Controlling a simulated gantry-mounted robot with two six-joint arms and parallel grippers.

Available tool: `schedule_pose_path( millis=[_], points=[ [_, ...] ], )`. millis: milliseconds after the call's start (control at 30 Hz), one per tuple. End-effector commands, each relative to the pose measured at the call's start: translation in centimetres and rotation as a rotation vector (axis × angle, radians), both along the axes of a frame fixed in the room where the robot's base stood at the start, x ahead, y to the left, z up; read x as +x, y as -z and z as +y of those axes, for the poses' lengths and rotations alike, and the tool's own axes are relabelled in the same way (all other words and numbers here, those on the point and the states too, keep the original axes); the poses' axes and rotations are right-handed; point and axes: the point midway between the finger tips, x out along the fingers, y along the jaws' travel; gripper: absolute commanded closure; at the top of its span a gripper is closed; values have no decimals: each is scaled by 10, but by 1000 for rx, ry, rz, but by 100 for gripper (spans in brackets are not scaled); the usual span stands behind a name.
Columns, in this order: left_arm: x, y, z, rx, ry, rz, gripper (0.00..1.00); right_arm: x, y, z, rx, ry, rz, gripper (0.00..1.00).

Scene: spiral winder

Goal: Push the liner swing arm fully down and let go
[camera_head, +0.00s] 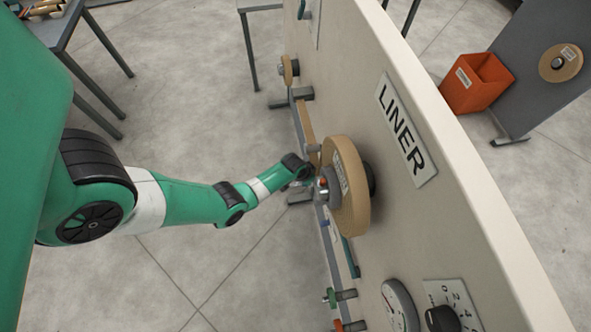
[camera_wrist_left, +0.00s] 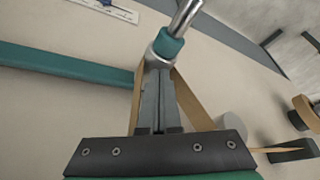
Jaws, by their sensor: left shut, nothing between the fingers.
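The LINER sign (camera_head: 405,130) is on the cream panel, beside a brown liner roll (camera_head: 352,190) on a spindle. A teal bar (camera_wrist_left: 70,65) runs in from the left in the left wrist view and passes behind my fingers; it looks like the liner swing arm. A metal rod with a teal collar (camera_wrist_left: 170,46) stands at my fingertips, touching or very close. In the head view, a short teal piece (camera_head: 350,258) shows below the roll. My left gripper (camera_wrist_left: 157,72) is shut and empty; in the head view it (camera_head: 302,190) is beside the roll, partly hidden.
A brown web (camera_head: 305,125) runs along the panel from a small roll (camera_head: 289,69). A gauge (camera_head: 399,305) and a black knob (camera_head: 443,318) are at the panel's near end, with green and red-tipped pegs beside them. An orange bin (camera_head: 477,85) stands beyond the panel.

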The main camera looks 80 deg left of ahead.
Motion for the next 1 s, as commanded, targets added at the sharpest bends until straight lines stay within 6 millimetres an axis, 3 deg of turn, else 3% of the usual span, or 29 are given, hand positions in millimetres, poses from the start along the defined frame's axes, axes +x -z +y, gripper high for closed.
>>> schedule_pose_path(
  millis=[1000],
  points=[
    [0, -87, 0, 0, 0, -1, 100, 0, -84, 0, 0, 0, 0, 50]
  ],
)
